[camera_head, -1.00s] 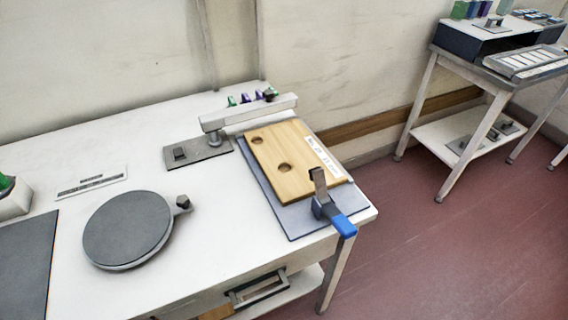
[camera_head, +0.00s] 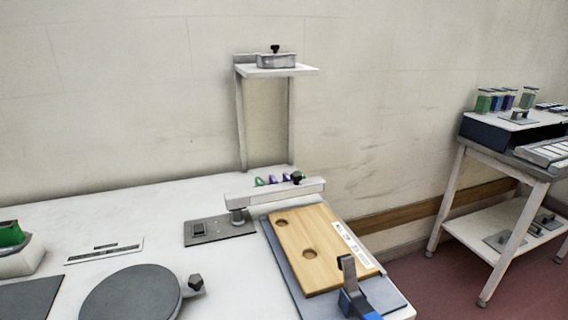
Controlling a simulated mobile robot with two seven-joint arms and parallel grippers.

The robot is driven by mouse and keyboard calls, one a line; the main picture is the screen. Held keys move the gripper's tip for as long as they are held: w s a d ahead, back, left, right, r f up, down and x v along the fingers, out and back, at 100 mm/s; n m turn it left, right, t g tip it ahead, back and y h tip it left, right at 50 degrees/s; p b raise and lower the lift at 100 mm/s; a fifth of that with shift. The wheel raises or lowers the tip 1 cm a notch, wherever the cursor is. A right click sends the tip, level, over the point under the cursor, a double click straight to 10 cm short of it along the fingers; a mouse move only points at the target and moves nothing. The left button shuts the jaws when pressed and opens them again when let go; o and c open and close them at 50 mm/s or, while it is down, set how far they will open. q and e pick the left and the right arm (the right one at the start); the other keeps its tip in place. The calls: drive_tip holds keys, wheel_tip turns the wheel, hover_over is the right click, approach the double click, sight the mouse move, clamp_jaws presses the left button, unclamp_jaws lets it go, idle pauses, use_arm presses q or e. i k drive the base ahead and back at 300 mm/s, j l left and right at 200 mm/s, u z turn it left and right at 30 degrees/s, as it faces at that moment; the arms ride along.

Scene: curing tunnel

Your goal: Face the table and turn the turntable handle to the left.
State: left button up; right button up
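The turntable (camera_head: 130,296) is a round dark grey disc on the white table (camera_head: 150,215), at the bottom left of the head view. Its near edge is cut off by the frame. Its handle (camera_head: 194,284) is a short arm with a dark knob on the disc's right side. Neither of my grippers shows in the view.
A wooden board (camera_head: 312,243) with two holes lies on a grey plate at the table's right, with a blue-handled clamp (camera_head: 354,296). A pale swing arm (camera_head: 275,192) stands behind it. A raised shelf (camera_head: 278,71) is at the back. A side table (camera_head: 490,190) stands right.

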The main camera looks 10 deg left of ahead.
sight(149, 290)
drive_tip(key=j+u, duration=0.1)
drive_tip(key=u, duration=1.25)
